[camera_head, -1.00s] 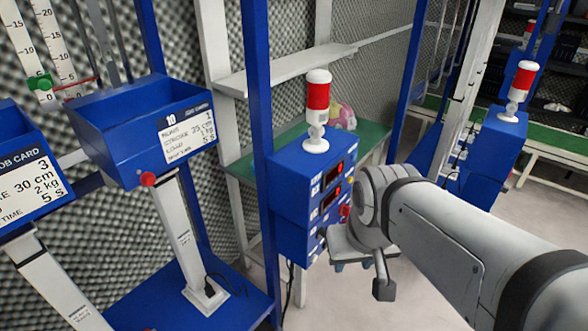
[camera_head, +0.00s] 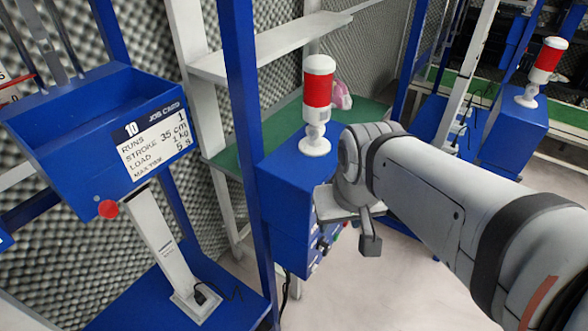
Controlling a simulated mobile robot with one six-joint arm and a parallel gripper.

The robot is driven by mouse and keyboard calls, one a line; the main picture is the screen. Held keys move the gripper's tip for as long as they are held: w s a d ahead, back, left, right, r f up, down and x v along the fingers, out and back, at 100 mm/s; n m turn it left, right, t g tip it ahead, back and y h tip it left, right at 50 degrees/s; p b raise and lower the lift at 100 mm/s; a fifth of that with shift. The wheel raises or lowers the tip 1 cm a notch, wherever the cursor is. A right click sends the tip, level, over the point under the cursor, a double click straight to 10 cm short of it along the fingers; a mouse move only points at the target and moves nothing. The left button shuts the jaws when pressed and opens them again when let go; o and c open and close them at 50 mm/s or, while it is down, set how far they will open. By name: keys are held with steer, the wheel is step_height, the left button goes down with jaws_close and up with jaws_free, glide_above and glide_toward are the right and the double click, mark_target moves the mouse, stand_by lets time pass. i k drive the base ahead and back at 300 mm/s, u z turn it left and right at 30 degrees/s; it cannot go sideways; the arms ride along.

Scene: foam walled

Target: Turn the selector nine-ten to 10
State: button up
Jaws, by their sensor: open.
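The blue control box (camera_head: 285,190) stands right of the blue post, with a red and white beacon lamp (camera_head: 317,100) on top. Its front carries small dark knobs (camera_head: 322,244) low down, partly behind my gripper. I cannot tell which is the selector nine-ten, nor read its setting. My gripper (camera_head: 348,225) is open, in front of the box's panel, with one grey finger block hanging at its right. Whether it touches the panel is hidden. A blue bin (camera_head: 70,125) at left has a job card (camera_head: 155,140) marked 10.
A blue upright post (camera_head: 240,130) stands just left of the control box. A green-topped bench (camera_head: 240,165) is behind it. Another blue box with a beacon (camera_head: 540,75) stands at right. Pale floor (camera_head: 400,290) is open below my arm.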

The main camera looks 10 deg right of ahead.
mark_target(322, 244)
steer(key=z, duration=0.05)
steer(key=k, duration=1.05)
steer(key=u, duration=0.5)
steer(key=i, duration=0.65)
steer(key=z, duration=0.2)
